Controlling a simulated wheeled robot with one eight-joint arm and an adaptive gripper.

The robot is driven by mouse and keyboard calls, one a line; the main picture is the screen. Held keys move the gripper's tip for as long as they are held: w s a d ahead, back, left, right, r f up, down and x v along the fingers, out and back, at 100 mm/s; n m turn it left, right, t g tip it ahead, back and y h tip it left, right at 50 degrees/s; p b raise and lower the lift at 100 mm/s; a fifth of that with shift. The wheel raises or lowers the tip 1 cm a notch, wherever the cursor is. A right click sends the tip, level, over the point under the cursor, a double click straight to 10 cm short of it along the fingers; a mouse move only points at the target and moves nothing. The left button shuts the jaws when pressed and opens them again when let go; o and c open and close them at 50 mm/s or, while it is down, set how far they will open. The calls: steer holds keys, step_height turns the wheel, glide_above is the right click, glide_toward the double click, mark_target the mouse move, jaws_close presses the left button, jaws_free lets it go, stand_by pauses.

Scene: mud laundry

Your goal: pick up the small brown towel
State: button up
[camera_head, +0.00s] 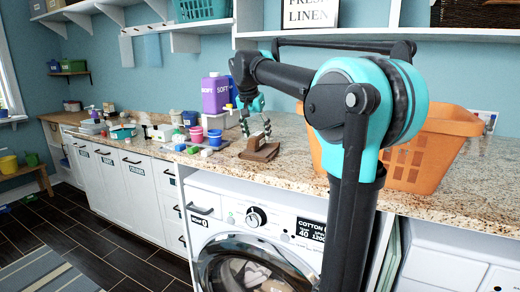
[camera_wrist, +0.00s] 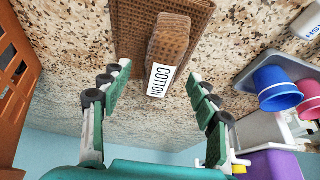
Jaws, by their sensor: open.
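A small brown towel (camera_wrist: 172,42), textured and folded or rolled, lies on a flat brown woven piece (camera_wrist: 126,35) on the speckled counter. A white tag reading COTTON (camera_wrist: 160,80) hangs on its near end. In the head view the brown towel (camera_head: 261,150) shows small, just below my fingertips. My gripper (camera_head: 256,130) is open and points down over it. In the wrist view the gripper (camera_wrist: 160,80) has its two fingers apart on either side of the tag end, with nothing between the pads that I can see held.
An orange basket (camera_head: 435,150) stands on the counter to the right. A purple bottle (camera_head: 215,95), pink cup (camera_head: 215,138), blue cup (camera_wrist: 275,88) and several small items crowd the left. A washing machine (camera_head: 255,235) sits under the counter. A shelf (camera_head: 400,35) runs above.

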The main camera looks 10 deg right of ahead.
steer(key=shift+x, duration=1)
steer(key=c, duration=1.2)
steer(key=shift+r, duration=0.15)
steer(key=shift+c, duration=0.3)
